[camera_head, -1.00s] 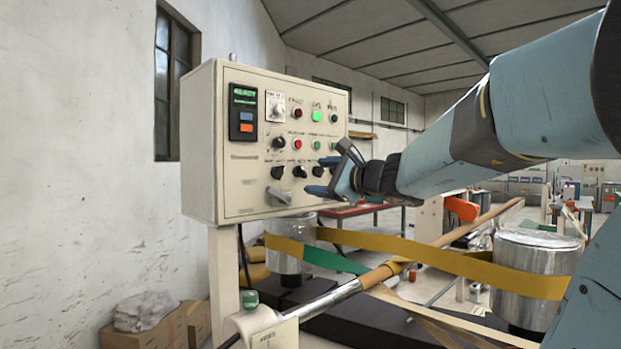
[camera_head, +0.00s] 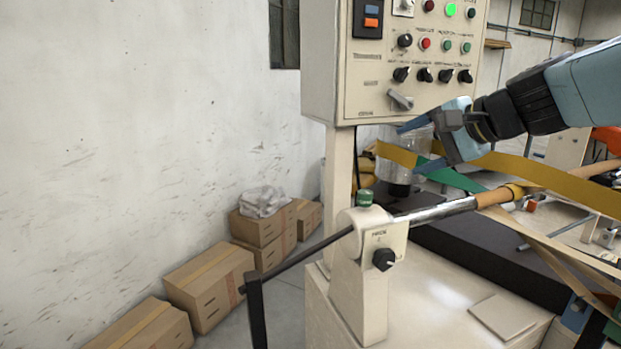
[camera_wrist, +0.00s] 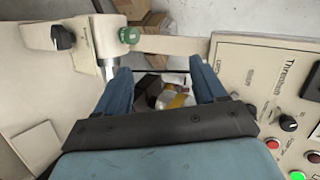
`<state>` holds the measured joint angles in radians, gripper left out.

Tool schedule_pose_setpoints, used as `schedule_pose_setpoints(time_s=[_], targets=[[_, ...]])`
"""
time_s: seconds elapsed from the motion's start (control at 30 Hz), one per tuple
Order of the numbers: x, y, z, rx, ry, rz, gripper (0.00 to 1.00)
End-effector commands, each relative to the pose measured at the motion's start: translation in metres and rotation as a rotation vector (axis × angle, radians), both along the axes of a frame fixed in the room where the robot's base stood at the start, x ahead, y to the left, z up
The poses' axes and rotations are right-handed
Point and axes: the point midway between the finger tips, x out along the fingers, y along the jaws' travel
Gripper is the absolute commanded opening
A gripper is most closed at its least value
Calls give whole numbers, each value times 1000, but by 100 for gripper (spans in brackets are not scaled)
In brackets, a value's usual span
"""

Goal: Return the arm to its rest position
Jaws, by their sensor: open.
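My gripper (camera_head: 418,146) is at the right of the head view, just below the lower edge of the control panel (camera_head: 376,88). Its two blue fingers point left and are spread apart with nothing between them. In the wrist view my gripper (camera_wrist: 165,80) also shows open, with the control panel (camera_wrist: 262,62) to its right and a cream bracket with a black knob (camera_wrist: 63,37) to its left. My blue arm comes in from the right edge of the head view.
A steel mandrel (camera_head: 432,213) runs behind the cream bracket (camera_head: 370,280), and yellow and green belts (camera_head: 545,180) pass close to my gripper. Cardboard boxes (camera_head: 210,283) stand along the left wall. A black crank handle (camera_head: 255,305) sticks out at lower centre.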

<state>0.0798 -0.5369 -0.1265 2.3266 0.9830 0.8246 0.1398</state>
Motion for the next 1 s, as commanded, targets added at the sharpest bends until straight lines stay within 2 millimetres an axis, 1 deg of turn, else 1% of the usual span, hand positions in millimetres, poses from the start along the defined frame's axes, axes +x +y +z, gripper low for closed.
schedule_pose_setpoints(time_s=[0.03, 0.13, 0.23, 0.4, 0.5, 0.6, 0.7, 0.83, 1.0], targets=[[-12, 4, -11, -77, 4, 41, 70], [-34, 6, -33, -239, 15, 123, 70], [-55, 4, -54, -401, 26, 205, 70], [-87, -8, -84, -680, 42, 338, 70], [-102, -18, -97, -831, 52, 406, 70], [-114, -28, -106, -952, 60, 460, 70], [-120, -35, -111, -1038, 65, 495, 70], [-124, -40, -114, -1089, 69, 516, 70], [-124, -41, -114, -1091, 69, 517, 70]])
